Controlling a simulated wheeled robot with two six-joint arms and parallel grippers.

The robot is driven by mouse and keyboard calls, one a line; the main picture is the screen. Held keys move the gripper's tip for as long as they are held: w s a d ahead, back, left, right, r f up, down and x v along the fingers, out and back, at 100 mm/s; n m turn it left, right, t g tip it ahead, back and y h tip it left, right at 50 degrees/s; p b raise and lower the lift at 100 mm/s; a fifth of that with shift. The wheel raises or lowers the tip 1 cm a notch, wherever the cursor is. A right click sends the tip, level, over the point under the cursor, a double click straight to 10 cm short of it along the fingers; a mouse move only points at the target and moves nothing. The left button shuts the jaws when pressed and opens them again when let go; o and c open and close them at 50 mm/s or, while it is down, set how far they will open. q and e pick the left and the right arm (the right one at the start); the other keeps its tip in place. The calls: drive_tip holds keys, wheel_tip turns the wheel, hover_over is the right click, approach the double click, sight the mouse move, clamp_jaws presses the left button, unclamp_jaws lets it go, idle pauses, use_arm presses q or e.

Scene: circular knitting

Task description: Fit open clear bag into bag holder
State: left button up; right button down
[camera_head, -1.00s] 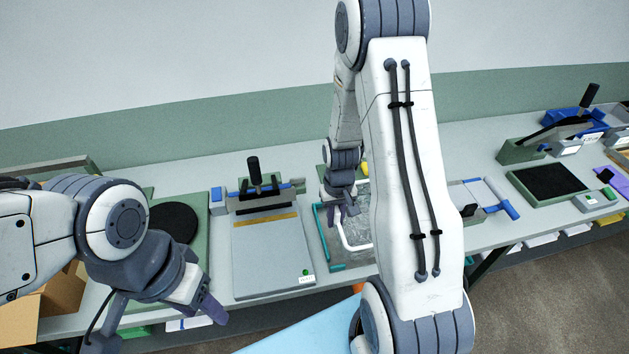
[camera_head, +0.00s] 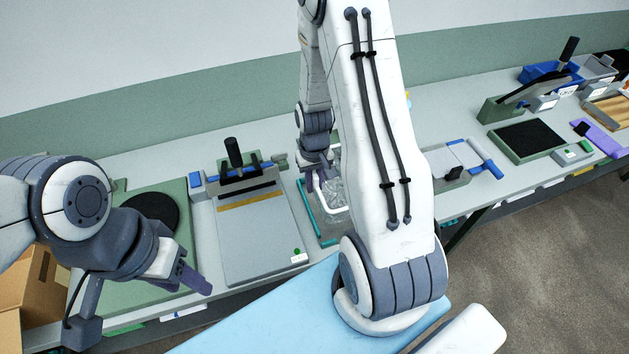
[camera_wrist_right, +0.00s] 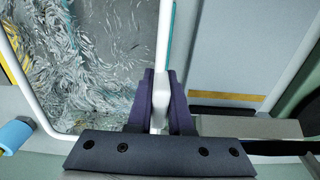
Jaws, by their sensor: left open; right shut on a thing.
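The clear bag (camera_head: 335,192) is wrinkled and see-through, with a white bar-like frame (camera_head: 323,203) along its edge. It lies in or over a teal-edged holder (camera_head: 309,208) at the middle of the bench; whether it is seated there I cannot tell. My right gripper (camera_head: 316,172) is at the frame's left side. In the right wrist view, my right gripper (camera_wrist_right: 160,105) is shut on the white frame (camera_wrist_right: 164,45), with the wrinkled bag (camera_wrist_right: 85,60) left of it.
A grey flat device (camera_head: 262,240) with a black handle stands left of the holder. A green base with a black disc (camera_head: 150,210) is farther left, near a cardboard box (camera_head: 40,290). A black-pad device (camera_head: 528,140) stands at right. My right arm hides the bench right of the bag.

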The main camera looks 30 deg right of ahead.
sight(314, 194)
drive_tip(key=shift+f+b, duration=1.7)
drive_tip(key=shift+f, duration=0.7)
drive_tip(key=shift+f+b, duration=1.35)
drive_tip(key=shift+f, duration=0.5)
drive_tip(key=c, duration=0.8)
unclamp_jaws()
drive_tip(key=shift+o, duration=0.2)
drive_tip(key=shift+r, duration=0.1)
wheel_tip(314, 194, up, 10)
drive_tip(key=shift+r+b, duration=0.2)
drive_tip(key=shift+b, duration=0.6)
drive_tip(key=shift+a, duration=0.1)
